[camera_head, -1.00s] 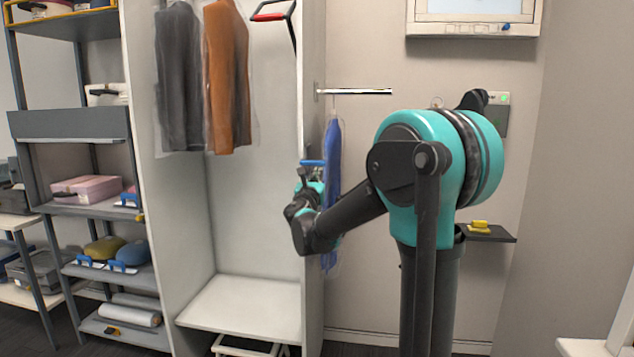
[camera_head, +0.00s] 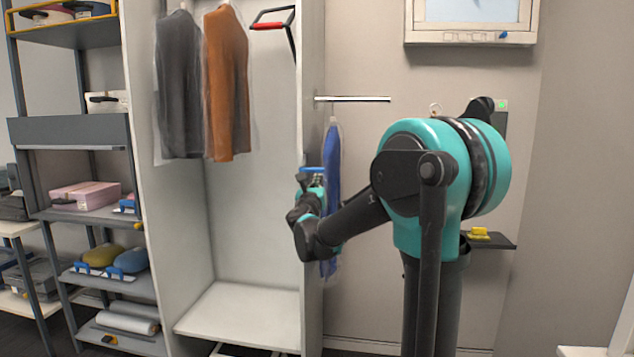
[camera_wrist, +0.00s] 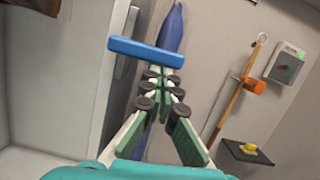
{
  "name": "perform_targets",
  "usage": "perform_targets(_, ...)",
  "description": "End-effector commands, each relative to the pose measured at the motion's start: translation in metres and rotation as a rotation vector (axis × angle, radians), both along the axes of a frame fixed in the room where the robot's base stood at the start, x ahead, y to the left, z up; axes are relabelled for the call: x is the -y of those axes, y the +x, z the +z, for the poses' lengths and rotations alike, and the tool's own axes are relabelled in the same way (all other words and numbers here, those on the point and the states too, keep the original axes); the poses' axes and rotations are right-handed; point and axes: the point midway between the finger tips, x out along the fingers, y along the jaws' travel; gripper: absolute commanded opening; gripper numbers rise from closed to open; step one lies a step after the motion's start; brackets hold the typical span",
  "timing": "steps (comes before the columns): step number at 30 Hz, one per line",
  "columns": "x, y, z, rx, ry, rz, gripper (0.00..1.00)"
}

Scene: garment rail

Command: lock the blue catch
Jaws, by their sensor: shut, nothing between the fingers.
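The blue catch (camera_head: 312,170) is a short blue bar on the front edge of the wardrobe's right side panel. In the wrist view the bar (camera_wrist: 146,52) lies across the panel edge, nearly level with a slight tilt down to the right. My gripper (camera_wrist: 158,75) is shut and empty, its fingertips just below the bar's right half. I cannot tell whether they touch it. In the head view my gripper (camera_head: 313,181) is right under the catch, partly hidden by my own wrist.
A blue garment (camera_head: 333,205) hangs from a rail (camera_head: 352,99) just right of the panel. Grey (camera_head: 180,85) and orange (camera_head: 226,90) garments hang inside the wardrobe. A small dark shelf (camera_head: 500,241) holds a yellow object (camera_head: 479,232). The wardrobe's floor (camera_head: 245,315) is clear.

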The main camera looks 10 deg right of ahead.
Motion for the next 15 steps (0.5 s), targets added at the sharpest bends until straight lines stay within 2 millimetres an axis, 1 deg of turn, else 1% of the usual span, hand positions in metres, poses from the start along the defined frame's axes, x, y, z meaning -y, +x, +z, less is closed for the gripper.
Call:
perform_targets(8, 0.002, -0.001, 0.006, -0.031, -0.098, -0.001, 0.00)
perform_targets(15, 0.005, -0.002, 0.018, -0.092, -0.283, -0.001, 0.00)
